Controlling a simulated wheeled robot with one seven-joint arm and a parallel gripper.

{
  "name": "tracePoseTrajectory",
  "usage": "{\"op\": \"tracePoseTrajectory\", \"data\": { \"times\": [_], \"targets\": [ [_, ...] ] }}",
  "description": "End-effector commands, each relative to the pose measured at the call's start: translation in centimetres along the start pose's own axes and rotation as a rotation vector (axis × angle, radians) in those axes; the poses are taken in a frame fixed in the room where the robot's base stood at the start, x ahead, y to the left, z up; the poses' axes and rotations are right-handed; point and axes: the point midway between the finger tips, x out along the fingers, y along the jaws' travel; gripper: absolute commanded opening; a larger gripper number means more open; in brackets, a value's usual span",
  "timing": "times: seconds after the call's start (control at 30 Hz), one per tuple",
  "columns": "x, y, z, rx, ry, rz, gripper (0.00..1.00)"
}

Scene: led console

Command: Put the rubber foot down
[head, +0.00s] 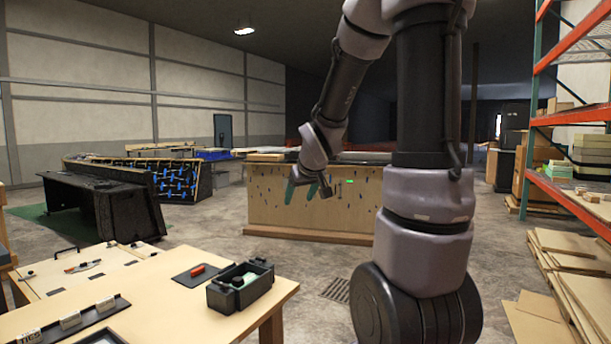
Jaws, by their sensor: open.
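My gripper (302,190) hangs at the end of my arm near the middle of the head view, its greenish fingers spread apart and pointing down. I see nothing held between them. In the picture it lies in front of a wooden console panel (270,212) dotted with dark and blue parts, with a small lit green spot (350,182) right of the fingers. I cannot make out a rubber foot for certain. A dark open bin (228,300) on the near wooden table holds a pale piece and small dark items too small to name.
The near wooden table (180,325) also bears a dark mat (186,280) with a red-handled tool and a tray of small blocks. A black cabinet (100,205) stands at left. Orange shelving (532,130) and stacked boards line the right. Bare floor lies between table and console.

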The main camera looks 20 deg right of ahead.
Motion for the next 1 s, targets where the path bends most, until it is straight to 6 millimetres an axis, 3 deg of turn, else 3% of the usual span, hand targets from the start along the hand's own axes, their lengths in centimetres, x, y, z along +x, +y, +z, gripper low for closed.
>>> {"op": "tracePoseTrajectory", "data": {
  "times": [0.03,0.2,0.3,0.43,0.6,1.0],
  "targets": [
    [-3.0,-0.2,-0.1,0.048,-0.004,0.007,0.70],
    [-11.3,-1.8,2.2,0.231,-0.073,-0.024,0.70],
    [-15.6,-3.3,4.2,0.324,-0.114,-0.074,0.70],
    [-19.8,-5.1,6.4,0.410,-0.161,-0.145,0.70],
    [-22.3,-6.4,8.1,0.461,-0.198,-0.200,0.70],
    [-22.5,-6.5,8.3,0.467,-0.206,-0.206,0.70]
  ]
}}
